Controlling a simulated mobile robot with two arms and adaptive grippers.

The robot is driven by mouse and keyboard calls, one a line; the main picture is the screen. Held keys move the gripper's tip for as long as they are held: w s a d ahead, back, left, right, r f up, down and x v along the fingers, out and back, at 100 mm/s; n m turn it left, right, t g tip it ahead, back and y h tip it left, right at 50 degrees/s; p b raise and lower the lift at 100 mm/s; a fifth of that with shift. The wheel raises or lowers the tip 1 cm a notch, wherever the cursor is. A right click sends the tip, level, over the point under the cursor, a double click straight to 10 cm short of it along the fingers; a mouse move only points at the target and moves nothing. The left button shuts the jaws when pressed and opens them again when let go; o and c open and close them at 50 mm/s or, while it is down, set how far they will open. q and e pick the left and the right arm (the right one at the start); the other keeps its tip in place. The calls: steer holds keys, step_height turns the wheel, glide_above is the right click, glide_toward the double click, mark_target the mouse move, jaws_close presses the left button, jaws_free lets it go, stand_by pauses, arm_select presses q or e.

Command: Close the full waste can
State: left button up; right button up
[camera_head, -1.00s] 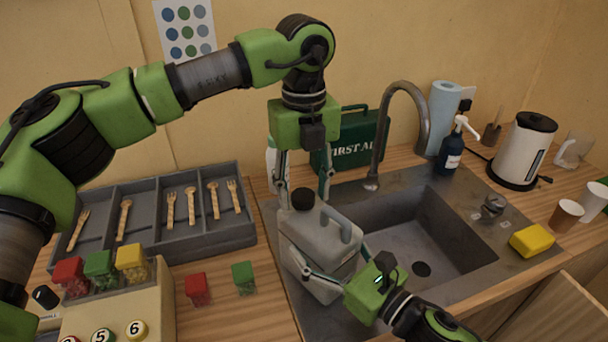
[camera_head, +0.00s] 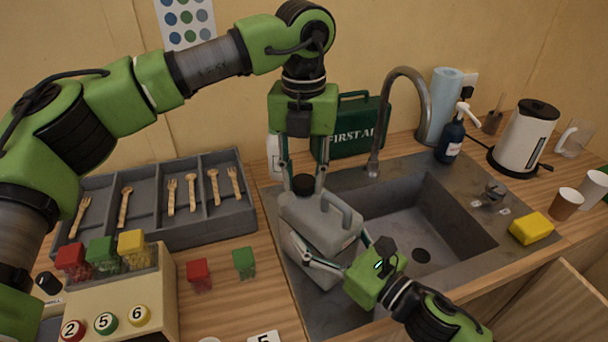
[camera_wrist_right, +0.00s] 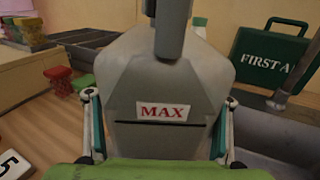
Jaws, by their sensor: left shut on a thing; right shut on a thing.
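The waste can (camera_head: 330,226) is a grey canister with a top handle, standing at the left side of the sink unit. Its black cap (camera_head: 303,184) sits at the top of the can's neck; I cannot tell how tightly it is seated. My left gripper (camera_head: 305,183) points down from above, its fingers shut on the cap from both sides. My right gripper (camera_head: 322,252) comes from the front and is shut around the can's body. The right wrist view shows the can (camera_wrist_right: 160,85) between both fingers, with a MAX label and a dark line; the cap is not seen there.
The sink basin (camera_head: 420,225) and tap (camera_head: 400,110) lie just right of the can. A green first aid case (camera_head: 350,130) stands behind it. A cutlery tray (camera_head: 150,235) and sweet cubes are at left. A yellow sponge (camera_head: 531,228) and kettle (camera_head: 522,140) are at right.

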arm_select(q)
steer(key=m, duration=0.6)
steer(key=shift+d, duration=0.1)
steer(key=m, duration=1.4)
steer(key=o, duration=1.2)
steer(key=shift+o, duration=0.2)
steer(key=shift+f, duration=0.1)
steer(key=shift+r, duration=2.3)
